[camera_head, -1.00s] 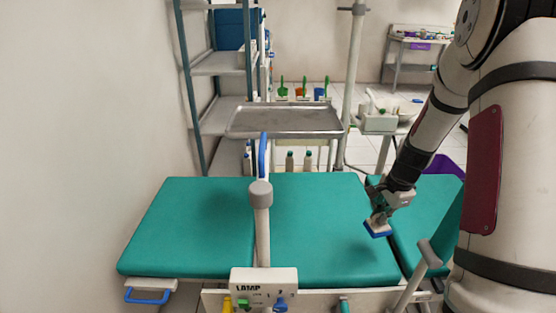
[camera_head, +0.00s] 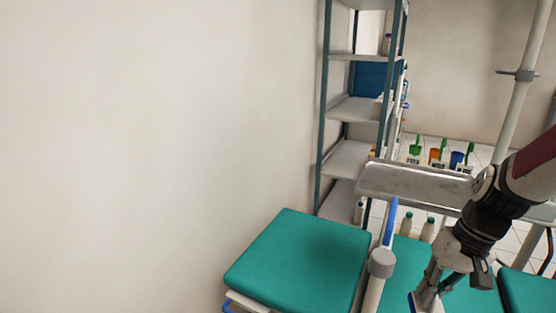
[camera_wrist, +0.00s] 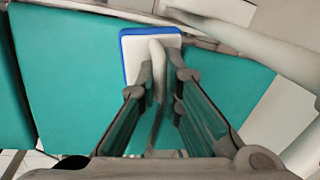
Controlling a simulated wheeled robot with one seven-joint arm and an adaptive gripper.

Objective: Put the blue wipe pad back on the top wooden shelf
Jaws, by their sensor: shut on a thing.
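My gripper (camera_wrist: 160,85) is shut on the pale handle of the blue wipe pad (camera_wrist: 128,58). In the wrist view the pad has a white back with a blue edge, and it hangs beyond my fingertips over the teal bench. In the head view my gripper (camera_head: 432,284) is at the lower right, and the pad (camera_head: 414,303) shows only partly at the bottom edge. A tall shelf rack (camera_head: 350,108) with blue-grey posts and several pale shelves stands against the wall. Its uppermost part is cut off, and no wooden shelf can be made out.
The teal padded bench (camera_head: 300,262) lies below. A metal tray (camera_head: 415,183) stands between my arm and the rack.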

